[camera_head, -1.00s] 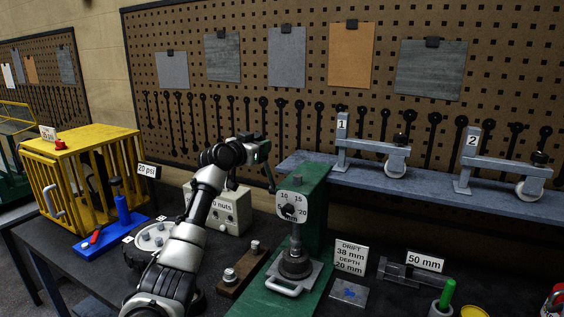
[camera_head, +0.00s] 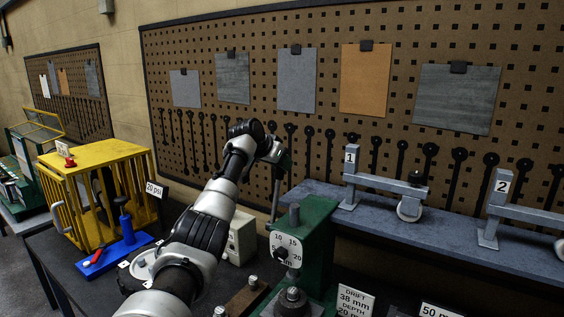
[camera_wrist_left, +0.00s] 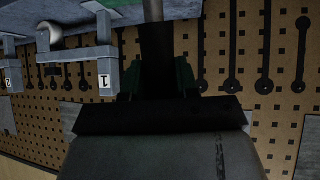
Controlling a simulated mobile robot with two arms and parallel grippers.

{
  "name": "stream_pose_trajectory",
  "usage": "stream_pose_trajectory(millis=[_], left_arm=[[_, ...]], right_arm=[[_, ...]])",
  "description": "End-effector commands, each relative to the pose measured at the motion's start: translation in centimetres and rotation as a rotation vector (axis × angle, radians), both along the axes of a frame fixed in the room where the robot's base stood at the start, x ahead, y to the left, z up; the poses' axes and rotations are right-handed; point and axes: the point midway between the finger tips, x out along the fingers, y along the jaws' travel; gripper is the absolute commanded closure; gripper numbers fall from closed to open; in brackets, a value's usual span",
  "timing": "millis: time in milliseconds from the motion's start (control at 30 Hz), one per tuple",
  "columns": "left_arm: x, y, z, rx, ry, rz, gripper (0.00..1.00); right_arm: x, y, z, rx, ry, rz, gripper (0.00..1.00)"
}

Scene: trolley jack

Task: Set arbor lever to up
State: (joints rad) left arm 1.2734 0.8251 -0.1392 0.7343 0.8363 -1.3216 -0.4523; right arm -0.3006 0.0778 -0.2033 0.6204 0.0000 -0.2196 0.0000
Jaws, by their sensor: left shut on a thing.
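My left gripper (camera_head: 281,160) is raised above and to the left of the press. It is shut on the arbor lever, a thin dark bar (camera_head: 275,195) that runs down from the jaws toward the press. In the left wrist view, a dark bar (camera_wrist_left: 156,45) shows between the green fingers, with a grey rod end at the top edge. The lever's joint with the press is hard to make out. My right gripper is not in view.
A grey shelf (camera_head: 450,235) with numbered fixtures 1 and 2 is right of the press. A yellow cage (camera_head: 95,185) and a blue hand pump (camera_head: 118,250) stand on the left. A pegboard (camera_head: 390,130) with hanging tools closes off the back.

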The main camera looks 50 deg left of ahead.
Motion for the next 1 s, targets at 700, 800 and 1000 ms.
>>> stream_pose_trajectory(millis=[700, 800, 1000], left_arm=[[0.02, -0.04, -0.20, -0.004, 0.024, 0.000, 0.45], [0.02, -0.03, -0.22, -0.004, 0.024, 0.000, 0.45], [-0.13, 0.00, -0.16, -0.003, 0.024, -0.001, 0.45]], right_arm=[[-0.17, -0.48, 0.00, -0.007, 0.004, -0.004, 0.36], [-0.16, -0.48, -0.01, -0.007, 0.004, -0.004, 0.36], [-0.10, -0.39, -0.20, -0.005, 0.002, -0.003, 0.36]])
